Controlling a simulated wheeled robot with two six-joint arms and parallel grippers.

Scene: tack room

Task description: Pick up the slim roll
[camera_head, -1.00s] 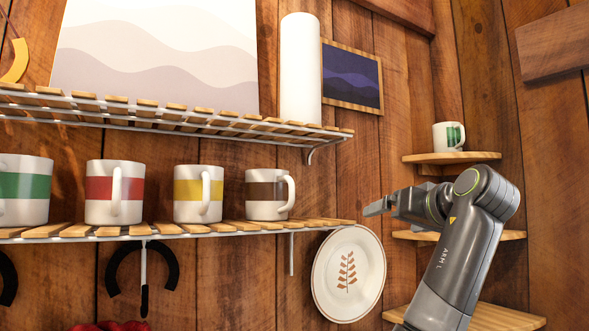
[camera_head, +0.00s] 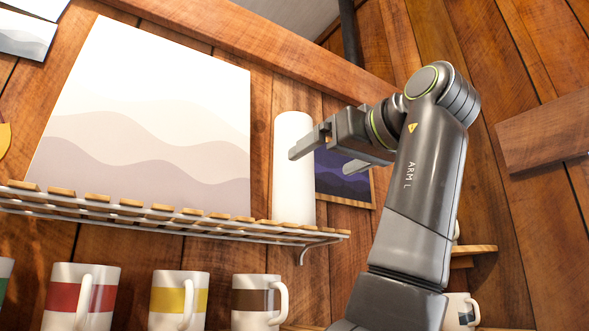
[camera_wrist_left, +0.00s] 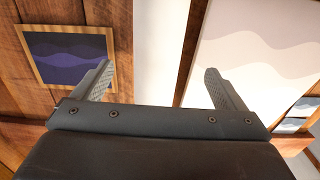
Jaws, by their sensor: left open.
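The slim roll (camera_head: 293,185) is a tall white cylinder standing upright at the right end of the upper slatted shelf (camera_head: 150,214). My left gripper (camera_head: 322,160) is open, with its fingers pointing left toward the roll. One finger overlaps the roll's upper part in the head view. In the left wrist view the roll (camera_wrist_left: 160,55) stands ahead, between the two open fingers of the gripper (camera_wrist_left: 158,82). I cannot tell whether a finger touches it. My right gripper is not in view.
A dark blue framed picture (camera_head: 343,181) hangs behind the roll, and a large pale wave print (camera_head: 150,110) is left of it. Several striped mugs, including a brown-banded one (camera_head: 254,302), stand on the shelf below. A small corner shelf (camera_head: 476,250) is at right.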

